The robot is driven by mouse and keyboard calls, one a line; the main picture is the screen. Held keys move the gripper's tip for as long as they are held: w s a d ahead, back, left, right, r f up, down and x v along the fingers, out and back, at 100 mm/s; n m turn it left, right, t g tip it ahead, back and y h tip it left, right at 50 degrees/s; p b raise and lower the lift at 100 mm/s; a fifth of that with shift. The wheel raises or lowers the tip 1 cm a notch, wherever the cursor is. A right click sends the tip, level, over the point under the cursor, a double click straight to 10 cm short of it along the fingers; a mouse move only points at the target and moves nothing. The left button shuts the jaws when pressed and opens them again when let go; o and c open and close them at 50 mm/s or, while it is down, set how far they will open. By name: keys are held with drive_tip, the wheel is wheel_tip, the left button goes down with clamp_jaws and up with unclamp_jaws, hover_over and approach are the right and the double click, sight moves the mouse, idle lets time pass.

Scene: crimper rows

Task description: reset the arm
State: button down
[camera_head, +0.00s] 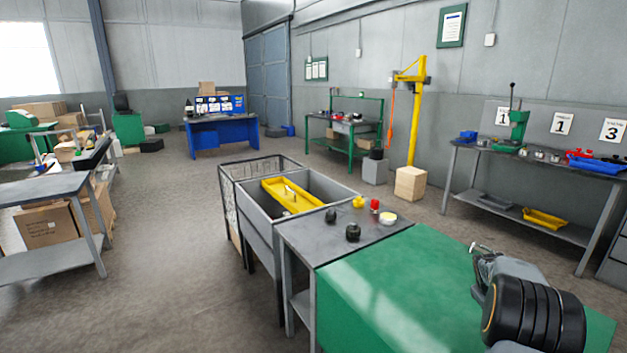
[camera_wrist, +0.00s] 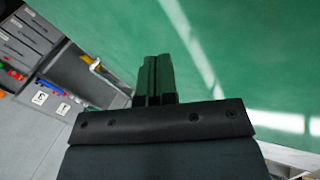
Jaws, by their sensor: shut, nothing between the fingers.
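My arm (camera_head: 530,310) shows at the lower right of the head view, folded over a green surface (camera_head: 395,285). Its black ribbed part is nearest the camera. In the wrist view my gripper (camera_wrist: 156,62) has its two dark fingers together, with nothing between them. The green surface fills much of the wrist view (camera_wrist: 260,50) beyond the fingers. I cannot tell the exact gap between fingertips and surface.
A grey table (camera_head: 335,235) beyond the green surface holds dark knobs, a red piece and yellow pieces. A grey bin (camera_head: 258,220) with a yellow tray (camera_head: 292,196) stands behind it. A workbench (camera_head: 545,160) lines the right wall. Open floor (camera_head: 170,260) lies left.

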drive_tip(key=s+a+r+y, duration=0.1)
drive_tip(key=s+a+r, duration=0.2)
drive_tip(key=s+a, duration=0.4)
drive_tip(key=s+a+r+t+y, duration=0.1)
drive_tip(key=s+a+r, duration=0.3)
drive_tip(key=a, duration=1.4)
drive_tip(key=s+a+r+m+y, duration=0.1)
drive_tip(key=s+a+r+y, duration=0.2)
drive_tip(key=s+a, duration=0.8)
drive_tip(key=shift+s+a+r+t+p, duration=0.35)
drive_tip(key=shift+a+r, duration=0.1)
drive_tip(key=shift+a, duration=0.25)
drive_tip(key=shift+a, duration=0.1)
